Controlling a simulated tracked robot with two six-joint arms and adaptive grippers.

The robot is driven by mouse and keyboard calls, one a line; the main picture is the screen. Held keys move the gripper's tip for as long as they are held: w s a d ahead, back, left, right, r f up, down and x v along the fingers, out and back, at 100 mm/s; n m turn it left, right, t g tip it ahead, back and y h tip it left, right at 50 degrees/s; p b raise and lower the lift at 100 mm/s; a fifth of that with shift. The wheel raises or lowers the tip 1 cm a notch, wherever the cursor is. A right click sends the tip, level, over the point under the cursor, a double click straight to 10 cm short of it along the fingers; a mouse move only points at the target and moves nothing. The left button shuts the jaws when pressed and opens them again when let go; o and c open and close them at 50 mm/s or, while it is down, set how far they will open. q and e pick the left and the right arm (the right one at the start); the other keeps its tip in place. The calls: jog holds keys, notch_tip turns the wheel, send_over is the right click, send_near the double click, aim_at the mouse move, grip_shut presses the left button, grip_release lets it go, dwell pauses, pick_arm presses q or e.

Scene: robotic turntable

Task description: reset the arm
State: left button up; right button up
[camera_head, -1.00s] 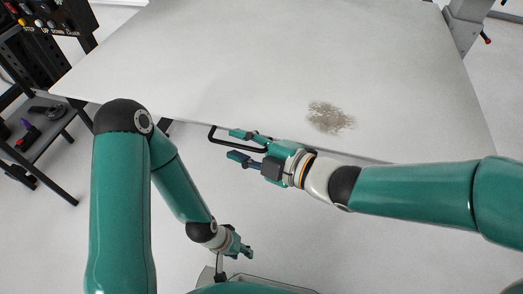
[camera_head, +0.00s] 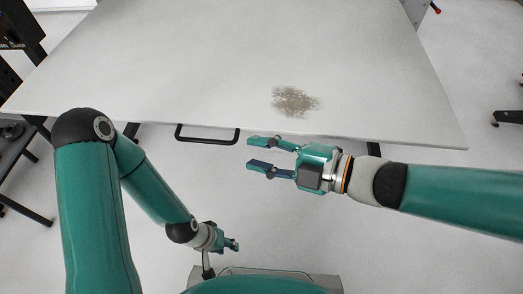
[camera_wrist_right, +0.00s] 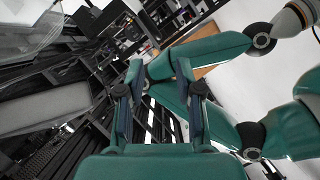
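My right gripper (camera_head: 250,153) comes in from the right in the head view, in front of the white turntable top's near edge. Its two fingers are apart with nothing between them. In the right wrist view its fingers (camera_wrist_right: 160,78) also stand apart and empty. The black handle (camera_head: 207,139) on the near edge is to the left of the fingertips, with a gap between. My left gripper (camera_head: 232,243) hangs low near my base at the bottom centre. It is small there, and its finger opening is unclear.
The white turntable top (camera_head: 180,60) fills the upper part of the head view, with a brown-grey patch of debris (camera_head: 295,101) near its front edge. Dark shelving (camera_head: 15,150) stands at the left. Pale floor lies between the table and my base.

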jog(key=w+d+f+m+h, duration=0.15)
jog(key=f+m, duration=0.25)
jog(key=f, duration=0.4)
jog(key=w+d+f+m+h, duration=0.1)
jog(key=d+f+m+h, duration=0.15)
jog(key=f+m, duration=0.45)
jog(key=w+d+f+m+h, duration=0.1)
jog(key=d+f+m, duration=0.15)
jog(key=f, duration=0.75)
jog(key=s+d+f+m+g+h, duration=0.25)
jog(key=s+d+f+m, duration=0.2)
jog(key=f+m, duration=0.25)
jog(key=s+d+f+m+g+h, duration=0.2)
jog(key=s+d+f+m+h, duration=0.1)
jog(key=s+f+m, duration=0.4)
notch_tip(320, 180, up, 36)
jog(key=p, duration=3.6)
jog(key=shift+w+d+p, duration=0.2)
jog(key=shift+w+p, duration=0.15)
jog(key=shift+w, duration=0.05)
jog(key=shift+f, duration=0.15)
